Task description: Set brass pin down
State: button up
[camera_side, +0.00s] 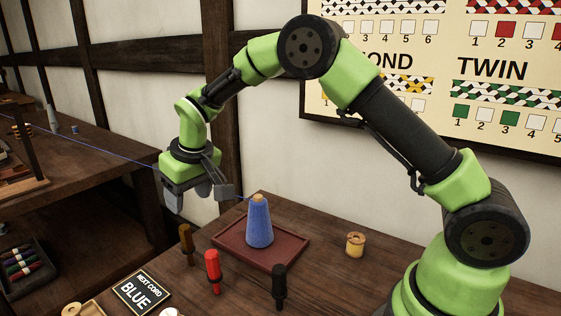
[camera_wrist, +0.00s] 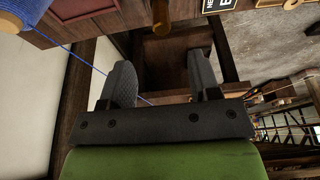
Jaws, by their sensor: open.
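The brass pin (camera_side: 186,245), a brown-gold peg, stands upright on the dark wooden table, left of the dark red tray. In the wrist view its lower part seems to show as a brown peg (camera_wrist: 161,14) at the top edge, beyond the fingers and in line with the gap between them. My gripper (camera_side: 200,193) hangs above the left end of the table, higher than the pin and apart from it. In the wrist view my gripper (camera_wrist: 163,72) has its two fingers spread, with nothing held between them.
A red pin (camera_side: 213,271) and a black pin (camera_side: 279,287) stand nearby. A cone of blue cord (camera_side: 259,222) stands on the tray (camera_side: 226,241). Its blue cord (camera_side: 85,140) stretches left past my gripper. A sign (camera_side: 141,291) reads "NEXT CORD BLUE". A wooden spool (camera_side: 355,244) stands right.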

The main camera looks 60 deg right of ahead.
jog(key=s+d+r+m+t, duration=0.1)
jog(key=s+d+r, duration=0.1)
jog(key=s+r, duration=0.6)
jog(key=s+r+m+t+y, duration=0.1)
jog(key=s+r, duration=0.2)
jog(key=s, duration=0.7)
jog(key=s+r+m+t+y, duration=0.1)
jog(key=s+r+m, duration=0.1)
jog(key=s, duration=0.8)
jog(key=shift+s+d+r+t, duration=0.3)
jog(key=shift+d+r+t, duration=0.1)
jog(key=shift+r, duration=0.25)
